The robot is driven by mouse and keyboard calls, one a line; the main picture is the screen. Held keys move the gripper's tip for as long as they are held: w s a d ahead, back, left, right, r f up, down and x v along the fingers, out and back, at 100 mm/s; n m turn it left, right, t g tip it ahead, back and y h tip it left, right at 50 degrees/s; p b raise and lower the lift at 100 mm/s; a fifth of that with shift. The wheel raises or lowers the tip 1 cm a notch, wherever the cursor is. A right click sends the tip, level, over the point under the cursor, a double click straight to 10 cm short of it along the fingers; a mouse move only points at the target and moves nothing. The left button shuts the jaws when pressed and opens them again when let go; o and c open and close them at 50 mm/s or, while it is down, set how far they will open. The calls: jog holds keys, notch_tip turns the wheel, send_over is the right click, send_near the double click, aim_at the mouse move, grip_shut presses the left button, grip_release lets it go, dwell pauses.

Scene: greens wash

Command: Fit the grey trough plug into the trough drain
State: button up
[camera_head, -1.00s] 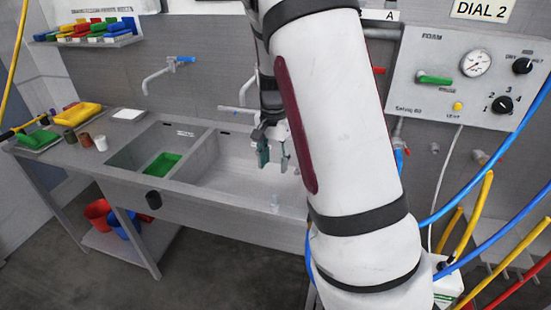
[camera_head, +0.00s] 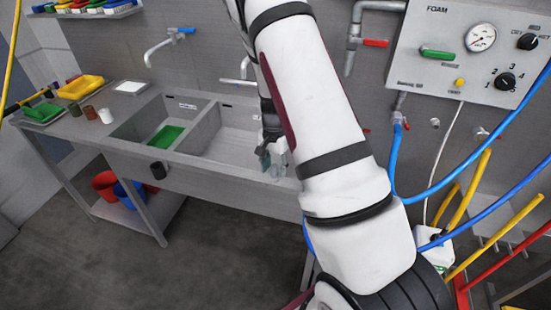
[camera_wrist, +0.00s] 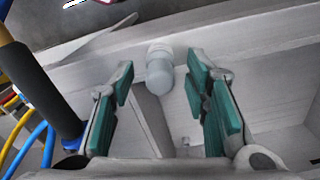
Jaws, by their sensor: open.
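The grey plug (camera_wrist: 160,72) is a pale, rounded cylinder on the trough's front rim. In the wrist view it lies between and just beyond my fingertips, apart from both teal pads. My gripper (camera_wrist: 158,82) is open and empty; in the head view my gripper (camera_head: 275,162) is low over the front edge of the right-hand trough (camera_head: 225,140), partly hidden by my arm. A small round fitting (camera_wrist: 185,142) on the trough floor in the wrist view may be the drain; I cannot tell. In the head view the trough floor is largely hidden.
A left basin holds a green tray (camera_head: 165,136). A black cup-like holder (camera_head: 158,170) is on the front panel. Cups (camera_head: 105,115) and a yellow tray (camera_head: 82,87) stand on the left counter. A blue hose (camera_head: 395,160) hangs at the right, near my arm.

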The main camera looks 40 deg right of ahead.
aim_at(274, 165)
jog(key=shift+f, duration=0.25)
grip_shut()
jog(key=shift+r, duration=0.3)
jog(key=shift+r+p, duration=0.45)
jog(key=shift+r, duration=1.65)
jog(key=shift+r, duration=0.2)
notch_tip(274, 165, up, 8)
jog(key=p, duration=0.1)
dwell(0.9)
